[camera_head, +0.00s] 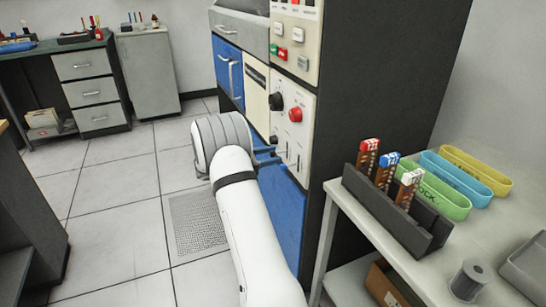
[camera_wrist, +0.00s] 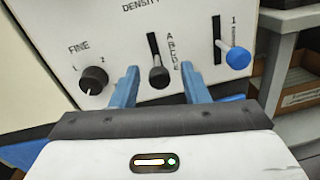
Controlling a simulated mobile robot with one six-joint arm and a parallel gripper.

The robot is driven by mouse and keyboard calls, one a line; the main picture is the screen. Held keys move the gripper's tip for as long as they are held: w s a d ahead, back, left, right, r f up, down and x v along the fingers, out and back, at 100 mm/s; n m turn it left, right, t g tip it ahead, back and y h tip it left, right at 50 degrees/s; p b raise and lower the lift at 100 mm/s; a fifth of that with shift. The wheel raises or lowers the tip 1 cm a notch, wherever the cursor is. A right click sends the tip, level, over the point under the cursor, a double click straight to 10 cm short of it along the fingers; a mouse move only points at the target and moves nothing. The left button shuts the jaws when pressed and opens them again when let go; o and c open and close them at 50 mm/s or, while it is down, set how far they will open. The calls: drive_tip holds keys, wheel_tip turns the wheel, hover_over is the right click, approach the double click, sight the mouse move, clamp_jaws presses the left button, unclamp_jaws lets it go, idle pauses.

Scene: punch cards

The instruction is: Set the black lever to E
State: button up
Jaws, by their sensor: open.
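The black lever (camera_wrist: 159,77) has a rounded knob at the low end of a vertical slot on a white panel (camera_wrist: 200,20). Letters A to E run down the right of the slot. The knob appears level with or just below E, but it sticks out toward the camera, so its exact setting is uncertain. My gripper (camera_wrist: 160,68) is open, with one blue finger on each side of the lever and visible gaps between. In the head view, my gripper (camera_head: 267,156) is at the lower part of the machine's panel, and the lever is hard to make out there.
A blue-knobbed lever (camera_wrist: 238,58) stands in a slot right of my right finger. A black FINE dial (camera_wrist: 93,80) is left of my left finger. A grey table (camera_head: 345,205) with a card rack (camera_head: 385,215) and coloured trays stands to the right.

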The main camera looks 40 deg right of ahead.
drive_tip(key=shift+s+d, duration=0.1)
drive_tip(key=shift+d, duration=0.15)
clamp_jaws()
idle(0.3)
drive_tip(key=shift+f, duration=0.1)
